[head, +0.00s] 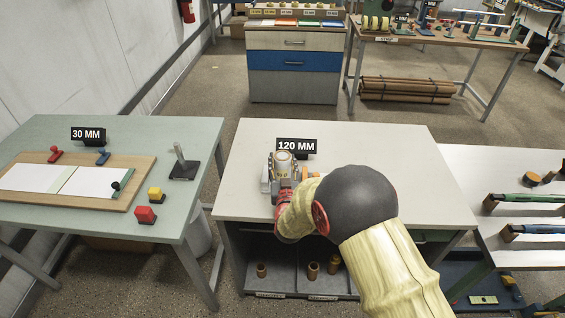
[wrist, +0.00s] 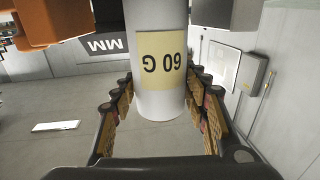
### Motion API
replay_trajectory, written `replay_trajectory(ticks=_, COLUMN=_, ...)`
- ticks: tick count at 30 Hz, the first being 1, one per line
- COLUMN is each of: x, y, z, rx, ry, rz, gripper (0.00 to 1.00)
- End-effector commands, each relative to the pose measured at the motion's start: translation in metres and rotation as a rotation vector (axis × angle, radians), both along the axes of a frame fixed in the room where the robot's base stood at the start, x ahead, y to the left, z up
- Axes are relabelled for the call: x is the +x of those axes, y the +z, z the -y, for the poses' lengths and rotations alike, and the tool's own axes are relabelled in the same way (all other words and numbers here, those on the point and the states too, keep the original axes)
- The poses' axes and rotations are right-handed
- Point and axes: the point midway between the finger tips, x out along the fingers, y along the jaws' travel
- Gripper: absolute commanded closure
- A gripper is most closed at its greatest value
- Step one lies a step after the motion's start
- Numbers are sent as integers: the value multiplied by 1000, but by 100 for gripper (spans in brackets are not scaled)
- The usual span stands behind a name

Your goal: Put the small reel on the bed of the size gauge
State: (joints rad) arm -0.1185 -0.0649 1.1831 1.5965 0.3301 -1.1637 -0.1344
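The small reel is a white upright cylinder with a cream "60 G" label; in the wrist view it (wrist: 160,88) stands between my fingers, the label upside down. My gripper (wrist: 160,95) has a padded finger close against each side of it and looks shut on it. In the head view the reel (head: 283,161) shows just beyond my gripper (head: 284,184), in front of the "120 MM" sign. The size gauge (head: 266,180) appears as grey and orange parts around the reel, largely hidden by my arm. I cannot tell whether the reel touches the bed.
The pale table (head: 370,150) is clear to the right and behind. Brown rolls (head: 312,271) stand on the shelf beneath. The green table (head: 190,140) on the left holds a paper board, a stand and coloured blocks. The "120 MM" sign (head: 296,147) stands close behind my gripper.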

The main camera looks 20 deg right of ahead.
Motion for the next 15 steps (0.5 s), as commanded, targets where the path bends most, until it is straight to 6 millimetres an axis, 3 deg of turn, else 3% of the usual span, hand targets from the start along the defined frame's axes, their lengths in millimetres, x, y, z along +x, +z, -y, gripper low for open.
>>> replay_trajectory(ticks=8, x=0, y=1, z=0, rx=0, ry=0, rz=0, gripper=38)
replay_trajectory(ticks=15, x=0, y=1, z=0, rx=0, ry=0, rz=0, gripper=38)
